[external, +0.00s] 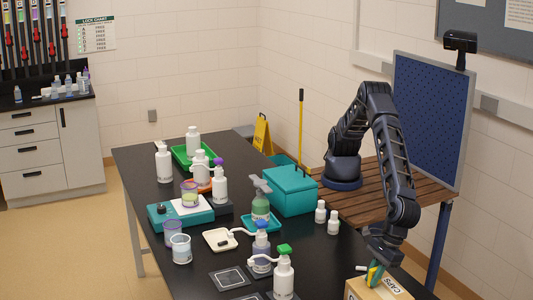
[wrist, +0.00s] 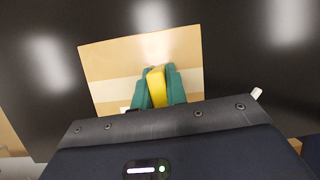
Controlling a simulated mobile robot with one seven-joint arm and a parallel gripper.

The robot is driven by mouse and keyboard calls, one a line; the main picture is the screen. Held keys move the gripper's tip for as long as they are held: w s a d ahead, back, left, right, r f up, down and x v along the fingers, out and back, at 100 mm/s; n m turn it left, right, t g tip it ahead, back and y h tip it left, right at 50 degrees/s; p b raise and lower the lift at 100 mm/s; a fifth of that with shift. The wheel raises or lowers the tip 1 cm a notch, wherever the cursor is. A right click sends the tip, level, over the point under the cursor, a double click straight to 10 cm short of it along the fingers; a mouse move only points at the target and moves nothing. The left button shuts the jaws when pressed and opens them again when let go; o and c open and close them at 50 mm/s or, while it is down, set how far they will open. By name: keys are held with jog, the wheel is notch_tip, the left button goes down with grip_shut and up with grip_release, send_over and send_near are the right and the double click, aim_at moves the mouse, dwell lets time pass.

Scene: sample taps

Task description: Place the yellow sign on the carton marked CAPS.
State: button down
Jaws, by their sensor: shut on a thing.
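The carton marked CAPS (external: 393,286) stands at the near right end of the black table, its lettering on the top face. It also shows in the wrist view (wrist: 108,65) as a tan box with a paler tape band. My gripper (external: 375,275) points down over the carton. In the wrist view my gripper (wrist: 157,88) has its teal fingers shut on the yellow sign (wrist: 157,88), seen edge-on as a narrow yellow piece. Fingers hide most of the sign. I cannot tell whether it touches the carton top.
White bottles (external: 333,222), a green-capped pump bottle (external: 284,275) and a teal box (external: 290,190) stand left of and behind the carton. A larger yellow floor sign (external: 262,134) stands beyond the table. Bare black tabletop lies left of the carton.

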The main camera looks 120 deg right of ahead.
jog(key=c, duration=1.4)
grip_release()
jog(key=v, duration=1.2)
jog(key=shift+w+d+r, duration=0.1)
jog(key=shift+w+r, duration=0.05)
jog(key=shift+r, duration=0.05)
